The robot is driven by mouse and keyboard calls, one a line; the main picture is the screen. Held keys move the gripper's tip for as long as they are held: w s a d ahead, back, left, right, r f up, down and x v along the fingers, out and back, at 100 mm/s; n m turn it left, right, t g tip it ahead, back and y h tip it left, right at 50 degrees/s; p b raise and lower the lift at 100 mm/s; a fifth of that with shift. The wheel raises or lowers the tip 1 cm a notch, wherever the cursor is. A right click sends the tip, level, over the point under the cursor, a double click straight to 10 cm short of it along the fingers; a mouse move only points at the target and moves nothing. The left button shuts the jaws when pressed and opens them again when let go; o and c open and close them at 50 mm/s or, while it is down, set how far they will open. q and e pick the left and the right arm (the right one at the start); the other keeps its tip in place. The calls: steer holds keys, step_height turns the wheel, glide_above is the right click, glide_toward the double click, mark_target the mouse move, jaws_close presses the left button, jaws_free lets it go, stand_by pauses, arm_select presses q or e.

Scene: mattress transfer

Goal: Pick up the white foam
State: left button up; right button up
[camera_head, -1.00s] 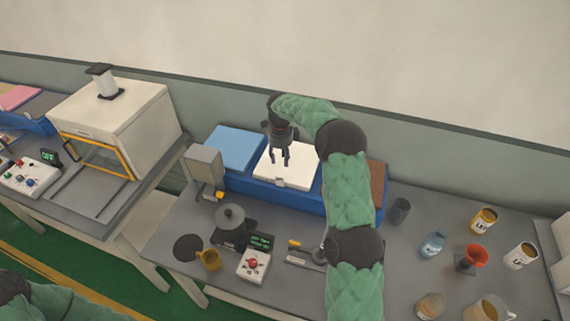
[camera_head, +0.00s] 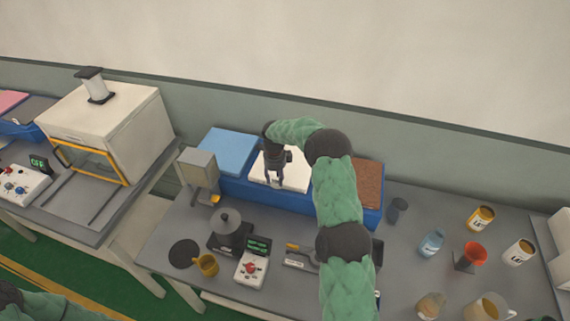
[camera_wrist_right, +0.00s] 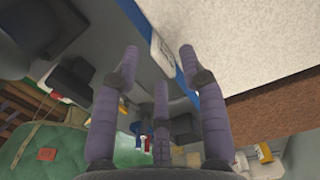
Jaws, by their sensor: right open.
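The white foam (camera_head: 297,180) lies flat in the middle part of a long blue tray (camera_head: 300,201), between a light blue piece and a brown piece. In the right wrist view the foam (camera_wrist_right: 260,45) is a pale speckled surface at the upper right. My right gripper (camera_head: 274,182) points down over the foam and hides part of it. I cannot tell whether the tips touch the foam. My left gripper is out of view.
The light blue piece (camera_head: 228,150) and brown piece (camera_head: 368,185) flank the foam. In front stand a device with a red button (camera_head: 250,268) and a yellow mug (camera_head: 207,264). A white oven (camera_head: 110,125) is at the left.

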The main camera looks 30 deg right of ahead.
steer(key=shift+w+f, duration=0.15)
steer(key=shift+f, duration=0.8)
jaws_close()
steer(key=shift+r, duration=0.1)
